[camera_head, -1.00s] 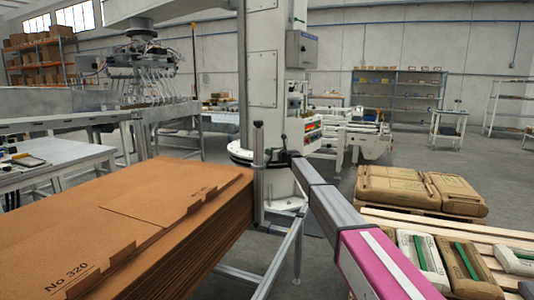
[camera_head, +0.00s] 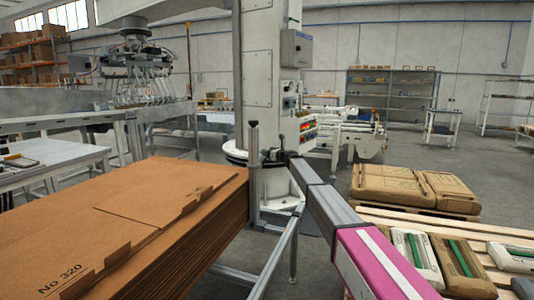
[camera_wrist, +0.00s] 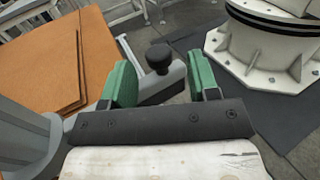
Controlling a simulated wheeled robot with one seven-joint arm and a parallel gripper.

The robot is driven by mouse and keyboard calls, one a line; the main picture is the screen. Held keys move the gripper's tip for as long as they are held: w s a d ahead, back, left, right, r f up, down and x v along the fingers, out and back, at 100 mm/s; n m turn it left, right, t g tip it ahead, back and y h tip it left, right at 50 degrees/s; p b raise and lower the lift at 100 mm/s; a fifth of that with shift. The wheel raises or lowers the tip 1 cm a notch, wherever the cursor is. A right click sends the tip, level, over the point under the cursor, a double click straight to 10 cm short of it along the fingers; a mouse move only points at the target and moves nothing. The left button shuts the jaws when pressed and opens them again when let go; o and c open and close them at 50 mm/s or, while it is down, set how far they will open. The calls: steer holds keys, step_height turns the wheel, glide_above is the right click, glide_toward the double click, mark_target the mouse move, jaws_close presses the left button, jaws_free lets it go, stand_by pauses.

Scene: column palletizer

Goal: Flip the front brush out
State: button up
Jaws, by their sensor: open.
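My gripper (camera_wrist: 160,66) shows in the wrist view with two green fingers apart. A black round knob (camera_wrist: 160,57) on a grey bar (camera_wrist: 168,80) stands in the gap between the fingertips; I see no clear contact. I cannot make out brush bristles in either view, so which part is the front brush is unclear.
The brown cardboard sheets (camera_wrist: 45,62) lie left of the fingers in the wrist view. A white round column base (camera_wrist: 265,55) stands to the right. A grey frame rail (camera_head: 277,262) runs low beside the stack. A pallet with sacks (camera_head: 409,250) is at the right.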

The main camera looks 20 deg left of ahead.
steer(key=v, duration=0.9)
